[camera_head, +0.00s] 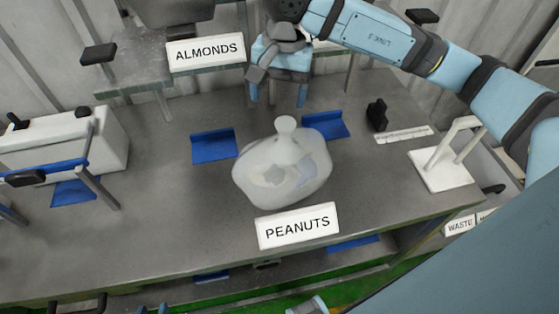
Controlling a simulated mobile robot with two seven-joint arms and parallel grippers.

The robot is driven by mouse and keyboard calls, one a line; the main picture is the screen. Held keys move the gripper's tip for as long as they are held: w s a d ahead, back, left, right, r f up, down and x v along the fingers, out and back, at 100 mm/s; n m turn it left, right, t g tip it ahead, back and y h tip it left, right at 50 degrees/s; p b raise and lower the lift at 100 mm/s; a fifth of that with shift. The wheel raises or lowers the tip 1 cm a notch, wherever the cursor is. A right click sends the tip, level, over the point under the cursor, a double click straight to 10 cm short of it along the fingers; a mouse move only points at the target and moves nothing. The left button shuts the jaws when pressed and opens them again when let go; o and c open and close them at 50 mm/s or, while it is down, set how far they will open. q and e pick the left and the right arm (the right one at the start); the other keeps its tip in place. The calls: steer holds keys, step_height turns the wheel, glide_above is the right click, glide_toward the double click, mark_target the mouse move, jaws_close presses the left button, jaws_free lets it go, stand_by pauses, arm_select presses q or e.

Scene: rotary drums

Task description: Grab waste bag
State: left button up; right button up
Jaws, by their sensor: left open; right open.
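The waste bag (265,180) is a translucent whitish bag with a knotted top, standing on the grey table. Pale and greyish contents show faintly through it. My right gripper (278,97) is open and empty, fingers pointing down, behind the bag and apart from it in the picture.
A PEANUTS sign (298,226) stands in front of the bag, an ALMONDS sign (206,51) at the back. Blue plates (214,146) flank the bag. A white stand (443,170) is right, a WASTE label (460,225) beyond. A white box (95,140) is left. Table centre-left is clear.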

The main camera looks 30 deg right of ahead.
mark_target(285, 122)
steer(key=shift+t+h, duration=0.4)
steer(key=shift+h, duration=0.4)
steer(key=f, duration=0.2)
steer(key=w+d+f, duration=0.1)
steer(key=f, duration=0.1)
steer(key=d+f+p, duration=0.1)
steer(key=f, duration=0.1)
steer(key=shift+w+d+f, duration=0.15)
steer(key=shift+d+f, duration=0.1)
steer(key=shift+f, duration=0.15)
steer(key=f, duration=0.1)
steer(key=f+p, duration=0.1)
steer(key=f, duration=0.1)
steer(key=f+p, duration=0.1)
steer(key=shift+s+a+f, duration=0.3)
steer(key=shift+s, duration=0.05)
steer(key=shift+f, duration=0.5)
jaws_close()
steer(key=shift+w+r, duration=0.1)
steer(key=shift+r, duration=0.05)
